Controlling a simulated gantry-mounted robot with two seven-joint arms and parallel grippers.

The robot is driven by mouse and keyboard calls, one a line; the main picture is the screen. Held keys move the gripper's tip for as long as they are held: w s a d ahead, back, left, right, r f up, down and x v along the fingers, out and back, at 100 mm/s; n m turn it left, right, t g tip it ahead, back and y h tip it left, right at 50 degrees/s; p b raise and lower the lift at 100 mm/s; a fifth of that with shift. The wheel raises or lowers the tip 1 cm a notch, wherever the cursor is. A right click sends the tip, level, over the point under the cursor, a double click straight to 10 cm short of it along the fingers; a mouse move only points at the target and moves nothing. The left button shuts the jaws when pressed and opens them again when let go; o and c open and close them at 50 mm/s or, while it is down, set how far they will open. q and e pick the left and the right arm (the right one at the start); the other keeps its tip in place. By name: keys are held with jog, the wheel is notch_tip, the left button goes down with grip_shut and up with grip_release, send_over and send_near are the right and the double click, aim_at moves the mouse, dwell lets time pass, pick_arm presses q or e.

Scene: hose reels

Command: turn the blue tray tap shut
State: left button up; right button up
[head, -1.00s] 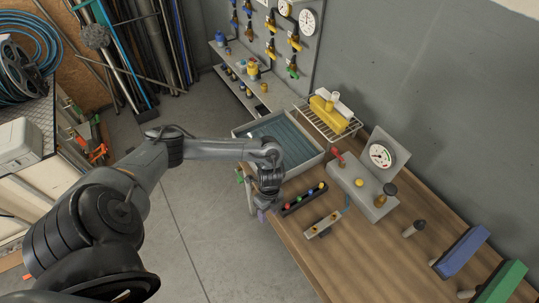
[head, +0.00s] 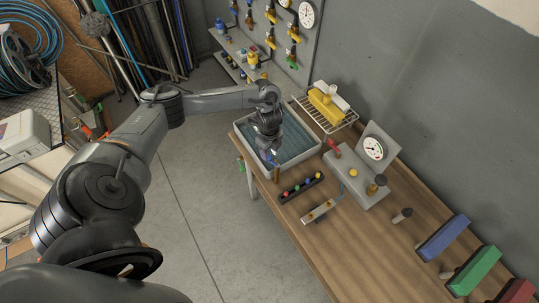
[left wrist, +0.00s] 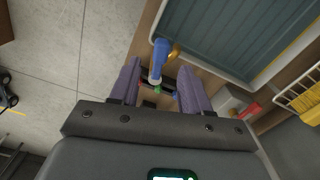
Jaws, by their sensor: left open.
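The blue tap lever (left wrist: 159,62) shows in the left wrist view with a brass part (left wrist: 174,52) beside it, at the edge of the tray. The tray (left wrist: 215,64) is grey with a ribbed blue-grey inside. In the head view the tray (head: 245,139) stands at the bench's far left corner. My left gripper (head: 268,153) points down over its near corner. In the left wrist view the open purple fingers of my left gripper (left wrist: 160,84) lie either side of the lever's near end. I cannot tell whether they touch it. My right gripper is not in view.
A dark strip with coloured knobs (head: 302,188) and a grey gauge block (head: 354,179) sit on the wooden bench (head: 330,240). A wire rack (head: 316,112) with a yellow object stands behind the tray. Open floor lies left of the bench.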

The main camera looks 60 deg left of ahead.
aim_at(272, 161)
pick_arm(q)
jog(key=shift+f, duration=1.85)
